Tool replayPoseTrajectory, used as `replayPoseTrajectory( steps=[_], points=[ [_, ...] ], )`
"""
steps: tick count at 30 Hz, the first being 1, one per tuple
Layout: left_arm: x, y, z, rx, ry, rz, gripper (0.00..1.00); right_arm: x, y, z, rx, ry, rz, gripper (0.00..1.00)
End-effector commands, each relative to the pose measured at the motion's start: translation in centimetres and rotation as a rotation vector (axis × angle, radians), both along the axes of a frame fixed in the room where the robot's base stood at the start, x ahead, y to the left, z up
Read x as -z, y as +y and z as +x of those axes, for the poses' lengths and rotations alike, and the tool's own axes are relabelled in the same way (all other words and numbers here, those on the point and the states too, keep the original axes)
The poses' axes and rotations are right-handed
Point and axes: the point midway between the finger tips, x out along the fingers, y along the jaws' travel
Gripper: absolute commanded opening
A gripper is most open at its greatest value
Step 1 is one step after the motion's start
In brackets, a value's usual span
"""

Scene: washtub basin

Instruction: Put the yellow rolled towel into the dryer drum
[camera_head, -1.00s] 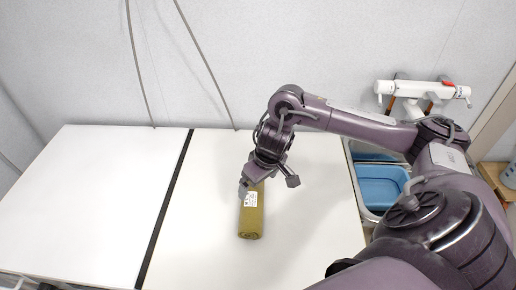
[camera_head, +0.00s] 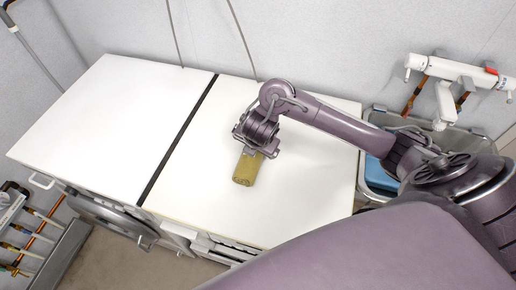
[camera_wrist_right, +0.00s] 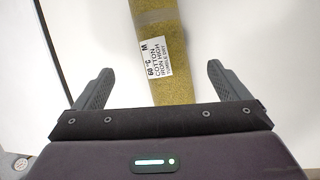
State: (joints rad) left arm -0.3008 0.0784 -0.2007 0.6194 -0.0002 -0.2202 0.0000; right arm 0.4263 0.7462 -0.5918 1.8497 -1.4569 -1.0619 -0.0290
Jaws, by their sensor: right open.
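The yellow rolled towel (camera_head: 244,170) lies on the white top of the right-hand cabinet. In the right wrist view the towel (camera_wrist_right: 172,85) runs between the fingers and carries a white printed label. My right gripper (camera_head: 256,148) is over the towel's far part and hides some of it. In the right wrist view my right gripper (camera_wrist_right: 157,70) is open, with a gap on each side of the towel. A round machine door (camera_head: 108,213) shows at the front below the left white top. The drum interior cannot be seen. My left gripper is not in view.
A dark gap (camera_head: 178,139) separates the two white tops, which are otherwise clear. A sink with a blue basin (camera_head: 379,174) and a white tap unit (camera_head: 455,74) stand at the right. Pipes with valves (camera_head: 28,236) are at the lower left, beside bare floor.

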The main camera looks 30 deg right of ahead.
Motion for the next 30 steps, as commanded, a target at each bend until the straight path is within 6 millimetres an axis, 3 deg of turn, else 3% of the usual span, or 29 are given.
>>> replayPoseTrajectory(
  steps=[5,23,30],
  points=[
    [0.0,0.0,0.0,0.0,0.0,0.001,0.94,0.2,0.5,0.2,-0.122,0.009,-0.069,0.95],
    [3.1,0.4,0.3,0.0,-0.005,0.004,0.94,6.9,-0.2,2.4,-0.131,0.012,-0.074,0.95],
    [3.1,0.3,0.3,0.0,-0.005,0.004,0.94,7.3,-0.3,2.8,-0.133,0.009,-0.074,0.95]
  ],
)
